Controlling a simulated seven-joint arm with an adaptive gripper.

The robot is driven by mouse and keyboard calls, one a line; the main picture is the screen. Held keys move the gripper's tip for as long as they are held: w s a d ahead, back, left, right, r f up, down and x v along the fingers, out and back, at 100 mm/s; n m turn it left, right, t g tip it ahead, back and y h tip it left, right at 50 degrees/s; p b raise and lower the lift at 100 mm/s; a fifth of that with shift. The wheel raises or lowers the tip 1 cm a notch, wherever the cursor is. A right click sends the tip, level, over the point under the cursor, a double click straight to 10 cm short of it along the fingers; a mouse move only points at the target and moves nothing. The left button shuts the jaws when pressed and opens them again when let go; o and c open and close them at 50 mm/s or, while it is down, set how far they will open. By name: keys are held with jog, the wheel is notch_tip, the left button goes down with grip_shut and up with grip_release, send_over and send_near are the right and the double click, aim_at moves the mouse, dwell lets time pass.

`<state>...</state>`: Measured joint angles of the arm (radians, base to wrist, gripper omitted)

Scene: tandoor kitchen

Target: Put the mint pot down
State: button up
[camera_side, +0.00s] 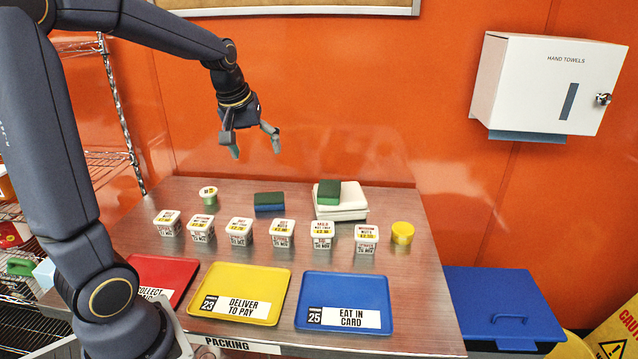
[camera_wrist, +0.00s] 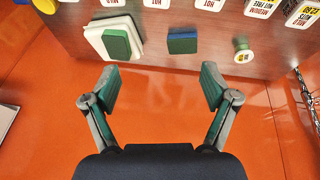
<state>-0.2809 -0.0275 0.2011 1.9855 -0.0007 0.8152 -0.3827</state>
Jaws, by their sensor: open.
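A small green pot with a white labelled lid (camera_side: 208,194), which looks like the mint pot, stands upright on the steel table (camera_side: 140,235) at its back left. It also shows in the wrist view, at the upper right (camera_wrist: 242,50). My gripper (camera_side: 254,144) is open and empty, high above the table's back edge, up and to the right of the pot and well apart from it. In the wrist view, nothing is between its two green-padded fingers (camera_wrist: 163,86).
Several white labelled tubs (camera_side: 283,233) stand in a row. Behind them are a green-and-blue sponge (camera_side: 269,201) and white boxes (camera_side: 344,208) with a green sponge on top. A yellow pot (camera_side: 403,233) stands right. Red (camera_side: 165,272), yellow (camera_side: 250,280) and blue (camera_side: 345,290) trays lie in front.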

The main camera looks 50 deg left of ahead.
jog(key=s+d+m+t+h, duration=0.1)
jog(key=s+d+m+h, duration=0.1)
jog(key=s+d+m, duration=0.8)
jog(key=s+d, duration=0.4)
jog(key=d, duration=0.3)
jog(key=shift+d+r+t, duration=0.2)
jog(key=shift+d+t, duration=0.15)
jog(key=shift+t, duration=0.05)
